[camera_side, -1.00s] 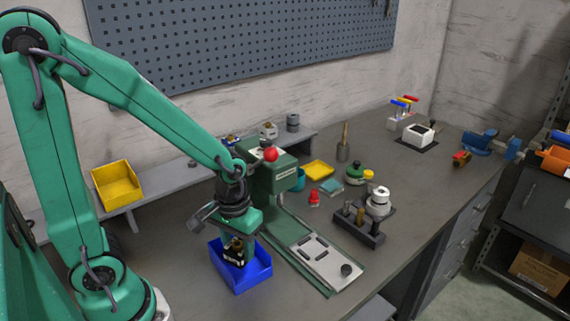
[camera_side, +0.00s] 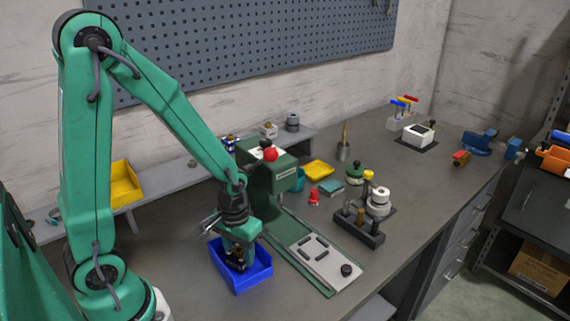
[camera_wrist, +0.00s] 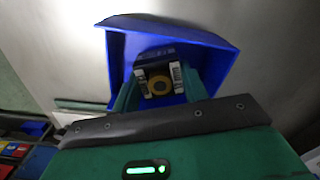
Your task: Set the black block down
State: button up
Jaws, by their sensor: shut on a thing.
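The black block (camera_wrist: 156,66) shows in the wrist view between my gripper's fingers, with a yellow ring on its face. My gripper (camera_side: 237,262) is shut on it and points down inside the blue bin (camera_side: 257,277). In the side view the block is mostly hidden by the fingers and the bin walls. The bin's rim also shows around the block in the wrist view (camera_wrist: 215,40). I cannot tell whether the block touches the bin floor.
A green press (camera_side: 272,180) with a red knob stands just right of my gripper, its plate (camera_side: 325,262) reaching to the front. A yellow bin (camera_side: 124,184) is at the left on a shelf. A dark tool holder (camera_side: 358,229) stands further right.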

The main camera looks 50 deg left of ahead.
aim_at(239, 250)
jog(key=shift+f, duration=0.35)
jog(key=shift+f, duration=0.2)
jog(key=o, duration=1.1)
jog(key=shift+o, duration=0.2)
jog(key=shift+r, duration=0.15)
notch_tip(239, 250, up, 12)
jog(key=shift+r, duration=0.1)
dwell(0.5)
